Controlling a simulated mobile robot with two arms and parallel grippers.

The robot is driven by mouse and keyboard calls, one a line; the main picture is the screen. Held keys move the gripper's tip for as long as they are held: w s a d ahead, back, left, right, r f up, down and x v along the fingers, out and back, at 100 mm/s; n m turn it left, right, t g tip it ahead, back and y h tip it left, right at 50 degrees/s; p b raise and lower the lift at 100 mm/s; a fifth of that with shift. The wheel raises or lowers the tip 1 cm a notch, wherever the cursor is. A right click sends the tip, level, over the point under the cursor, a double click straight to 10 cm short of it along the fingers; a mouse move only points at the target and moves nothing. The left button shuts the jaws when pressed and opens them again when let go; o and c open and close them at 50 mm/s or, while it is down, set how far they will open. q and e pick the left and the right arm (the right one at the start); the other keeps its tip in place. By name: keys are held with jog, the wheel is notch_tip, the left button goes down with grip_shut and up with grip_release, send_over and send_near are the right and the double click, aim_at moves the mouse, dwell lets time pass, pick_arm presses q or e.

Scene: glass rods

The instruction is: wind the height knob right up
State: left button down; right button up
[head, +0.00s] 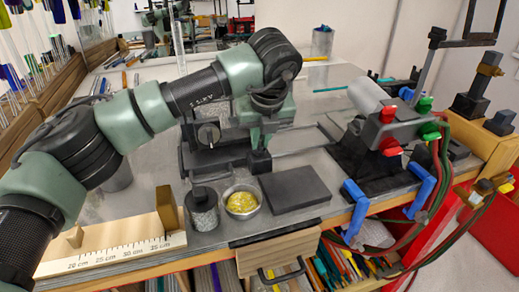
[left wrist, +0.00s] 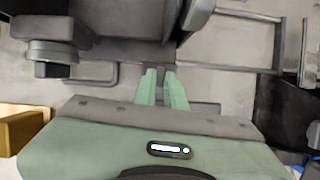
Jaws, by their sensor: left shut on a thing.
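My left gripper (head: 261,150) is over the grey metal stand (head: 190,160) in the middle of the bench, pointing down. In the left wrist view its two green fingers (left wrist: 160,75) are close together, with a narrow gap. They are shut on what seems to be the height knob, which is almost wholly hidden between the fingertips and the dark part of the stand. A round dark knob with a pale face (head: 208,134) sits on the stand, left of the gripper and apart from it; a round knob (left wrist: 52,52) also shows in the left wrist view. My right gripper is not in view.
In front are a dark flat pad (head: 295,188), a bowl of yellow bits (head: 241,202), a grey jar (head: 203,208) and a wooden ruler rest (head: 110,245). A burner with red and green knobs (head: 390,130) and hoses stands at the right.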

pick_arm(q)
jog(key=shift+n+b, duration=0.35)
jog(key=shift+n, duration=0.15)
jog(key=c, duration=1.5)
grip_release()
jog(key=b+v, duration=0.2)
jog(key=v, duration=0.5)
jog(key=shift+s+d+r, duration=0.1)
jog(key=shift+d+r, duration=0.1)
jog(key=shift+r, duration=0.2)
